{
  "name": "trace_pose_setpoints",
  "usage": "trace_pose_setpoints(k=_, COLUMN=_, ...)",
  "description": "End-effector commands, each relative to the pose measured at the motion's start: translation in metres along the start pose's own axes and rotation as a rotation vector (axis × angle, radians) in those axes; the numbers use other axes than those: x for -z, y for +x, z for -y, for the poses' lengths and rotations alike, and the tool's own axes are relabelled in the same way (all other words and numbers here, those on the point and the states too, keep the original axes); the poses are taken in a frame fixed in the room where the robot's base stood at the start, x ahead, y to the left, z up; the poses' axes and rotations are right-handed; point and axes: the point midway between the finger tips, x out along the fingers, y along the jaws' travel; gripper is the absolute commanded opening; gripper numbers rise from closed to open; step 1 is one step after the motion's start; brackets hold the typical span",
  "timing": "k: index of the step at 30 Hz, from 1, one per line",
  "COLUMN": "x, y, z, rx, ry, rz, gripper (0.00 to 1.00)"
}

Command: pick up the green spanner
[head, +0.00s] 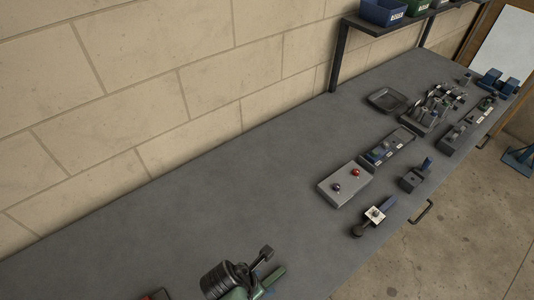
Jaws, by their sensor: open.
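I cannot make out a green spanner for certain in the head view. A dark rack (424,127) toward the far right of the bench holds several upright metallic tools, too small to tell their colours or whether one is a green spanner. A small greenish piece (484,104) lies on a dark holder near the far right edge, and its shape is unclear. My gripper is not in view.
The long grey bench (200,210) runs along a block wall. A green machine with a dark ribbed cylinder (222,281) is at the bottom. The bench's middle-left is clear.

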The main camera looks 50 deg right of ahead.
Motion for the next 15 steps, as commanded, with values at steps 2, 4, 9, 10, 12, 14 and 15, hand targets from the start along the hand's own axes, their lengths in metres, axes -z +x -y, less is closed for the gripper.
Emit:
trace_pose_setpoints(k=2, x=-0.001, y=0.011, z=0.001, rx=0.003, ry=0.001, rz=0.000, gripper=0.60)
trace_pose_setpoints(k=4, x=-0.001, y=0.018, z=0.000, rx=0.002, ry=0.001, rz=0.000, gripper=0.60)
trace_pose_setpoints(k=9, x=-0.001, y=0.026, z=0.000, rx=0.000, ry=0.000, rz=0.000, gripper=0.60)
trace_pose_setpoints(k=10, x=-0.001, y=0.026, z=0.000, rx=0.000, ry=0.000, rz=0.000, gripper=0.60)
trace_pose_setpoints(k=12, x=-0.001, y=0.026, z=0.000, rx=0.000, ry=0.000, rz=0.000, gripper=0.60)
trace_pose_setpoints(k=14, x=-0.001, y=0.026, z=0.000, rx=0.000, ry=0.000, rz=0.000, gripper=0.60)
trace_pose_setpoints(k=15, x=-0.001, y=0.026, z=0.000, rx=0.000, ry=0.000, rz=0.000, gripper=0.58)
